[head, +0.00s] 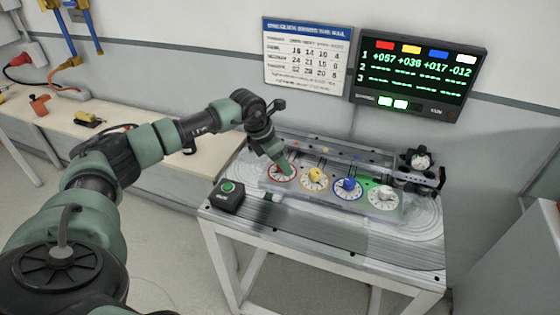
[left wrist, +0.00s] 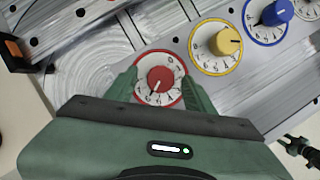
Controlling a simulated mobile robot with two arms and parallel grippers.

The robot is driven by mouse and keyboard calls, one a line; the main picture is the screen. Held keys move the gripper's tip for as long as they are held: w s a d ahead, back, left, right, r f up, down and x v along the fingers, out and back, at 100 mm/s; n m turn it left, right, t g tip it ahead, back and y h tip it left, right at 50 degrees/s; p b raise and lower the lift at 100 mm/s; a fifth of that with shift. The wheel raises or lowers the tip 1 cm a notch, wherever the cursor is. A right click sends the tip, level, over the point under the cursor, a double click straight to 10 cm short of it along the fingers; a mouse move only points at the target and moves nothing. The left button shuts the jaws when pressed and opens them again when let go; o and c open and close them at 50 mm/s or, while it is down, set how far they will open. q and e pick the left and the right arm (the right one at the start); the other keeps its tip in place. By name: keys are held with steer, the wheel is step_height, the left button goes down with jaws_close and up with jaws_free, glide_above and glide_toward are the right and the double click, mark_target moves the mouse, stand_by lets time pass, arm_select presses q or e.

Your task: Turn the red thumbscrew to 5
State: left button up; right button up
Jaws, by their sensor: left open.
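The red thumbscrew (left wrist: 160,79) sits in the middle of a white, red-rimmed numbered dial, seen close in the left wrist view. Its dark pointer line points down and slightly left there; I cannot read the number for sure. My left gripper (left wrist: 160,88) is open, with one green finger on each side of the dial and the thumbscrew between them. I cannot tell if the fingers touch it. In the head view my left gripper (head: 281,165) comes down over the red dial (head: 283,178) and hides most of its thumbscrew. My right gripper is not in view.
Yellow (head: 315,175), blue (head: 348,185) and white (head: 384,197) thumbscrews stand in a row to the right. A black box with a green button (head: 229,192) is at the left. A wall display (head: 417,77) shows red +057.

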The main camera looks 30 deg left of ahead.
arm_select(q)
steer(key=c, duration=0.9)
jaws_close()
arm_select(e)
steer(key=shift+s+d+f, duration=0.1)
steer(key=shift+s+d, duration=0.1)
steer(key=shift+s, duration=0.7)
arm_select(q)
steer(key=shift+n, duration=0.3)
steer(key=n+y+b, duration=0.1)
steer(key=n, duration=0.1)
steer(key=shift+d+n, duration=0.15)
steer(key=shift+n, duration=0.15)
steer(key=shift+n+y+b, duration=0.55)
steer(key=shift+n+y, duration=0.15)
steer(key=shift+n, duration=0.6)
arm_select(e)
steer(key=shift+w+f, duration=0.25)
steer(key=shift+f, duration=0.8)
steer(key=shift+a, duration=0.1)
arm_select(q)
steer(key=o, duration=0.9)
jaws_free()
